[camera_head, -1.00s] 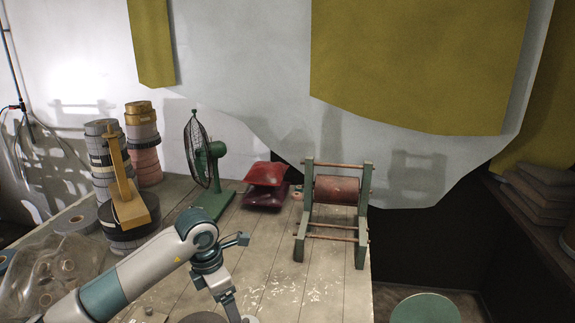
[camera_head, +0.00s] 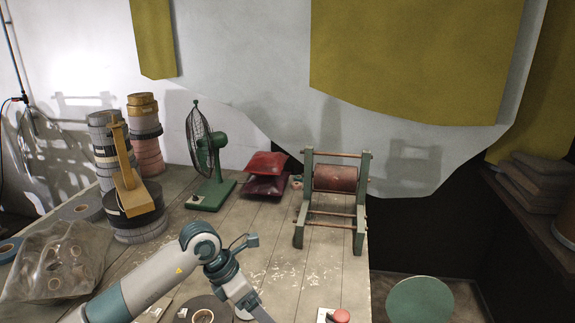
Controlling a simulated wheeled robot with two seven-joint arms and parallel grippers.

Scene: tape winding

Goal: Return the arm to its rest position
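My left arm (camera_head: 150,285) comes in from the lower left, bends at a grey and teal joint and slopes down to the bottom edge. My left gripper (camera_head: 247,300) is low over the front of the table. Its fingertips are not clearly visible, so I cannot tell whether it is open or shut. A dark tape roll (camera_head: 187,314) lies beside it on the left. My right arm and gripper are not in view.
The wooden table (camera_head: 270,240) holds a green fan (camera_head: 212,160), red bags (camera_head: 266,173), a winding frame with a reddish roller (camera_head: 335,178), stacked rolls (camera_head: 145,135) and a clear plastic bag (camera_head: 65,262). A red button (camera_head: 341,316) is at the front. A green round stool top (camera_head: 420,300) stands right.

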